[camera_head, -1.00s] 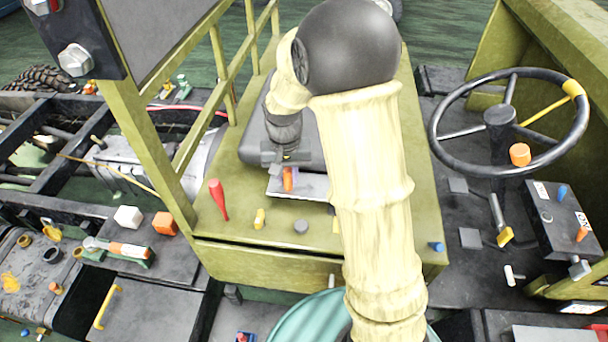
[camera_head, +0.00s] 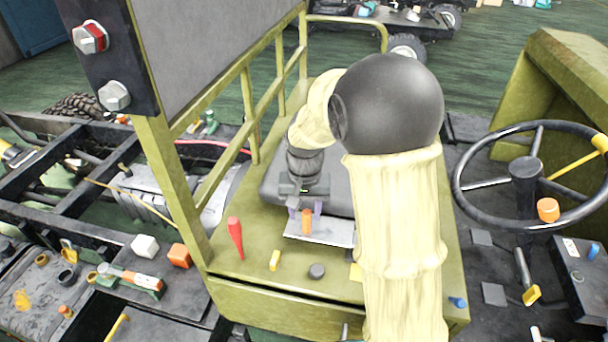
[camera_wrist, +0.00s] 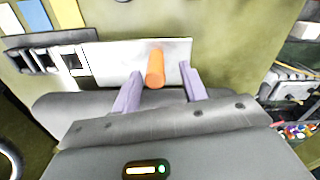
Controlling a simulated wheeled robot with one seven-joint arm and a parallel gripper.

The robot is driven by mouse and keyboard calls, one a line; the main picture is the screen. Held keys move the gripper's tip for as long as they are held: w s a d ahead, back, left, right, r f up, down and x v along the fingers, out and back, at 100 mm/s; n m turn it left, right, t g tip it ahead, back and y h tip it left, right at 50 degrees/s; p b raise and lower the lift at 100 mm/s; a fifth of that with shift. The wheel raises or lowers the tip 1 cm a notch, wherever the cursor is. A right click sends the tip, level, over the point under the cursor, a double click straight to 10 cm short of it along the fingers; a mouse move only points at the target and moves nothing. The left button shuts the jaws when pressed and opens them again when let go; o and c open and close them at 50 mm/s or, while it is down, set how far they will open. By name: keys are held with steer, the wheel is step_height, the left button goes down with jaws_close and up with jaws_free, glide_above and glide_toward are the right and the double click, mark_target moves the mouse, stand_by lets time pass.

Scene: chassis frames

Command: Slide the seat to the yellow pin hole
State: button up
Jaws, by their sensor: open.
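The seat (camera_head: 272,190) is a dark grey cushion on the green housing, partly hidden behind my arm. At its front is a silver plate (camera_head: 335,232) with an upright orange pin knob (camera_head: 306,222); the plate (camera_wrist: 105,62) and knob (camera_wrist: 155,68) also show in the wrist view. My gripper (camera_head: 306,211) is open, its purple fingers on either side of the knob, with gaps visible in the wrist view (camera_wrist: 162,80). A black slotted rail (camera_wrist: 45,60) lies left of the plate there, near yellow (camera_wrist: 68,12) and blue (camera_wrist: 36,15) patches. I cannot tell which hole is the yellow one.
A green guard rail (camera_head: 247,110) is at left, a steering wheel (camera_head: 535,180) at right.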

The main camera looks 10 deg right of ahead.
step_height(320, 180, up, 15)
steer(key=b, duration=0.2)
steer(key=shift+f, duration=0.2)
steer(key=s+d+f+n+t, duration=0.1)
steer(key=s+d+f, duration=0.2)
steer(key=s+f, duration=0.4)
steer(key=s+d+f+n+t, duration=0.1)
steer(key=s+d+f, duration=0.2)
steer(key=s+f, duration=0.3)
step_height(320, 180, down, 3)
steer(key=shift+s+f+t, duration=0.1)
steer(key=shift+s+t, duration=0.2)
steer(key=shift+s, duration=0.1)
stand_by(1.1)
steer(key=shift+c, duration=0.7)
steer(key=shift+w+d, duration=0.1)
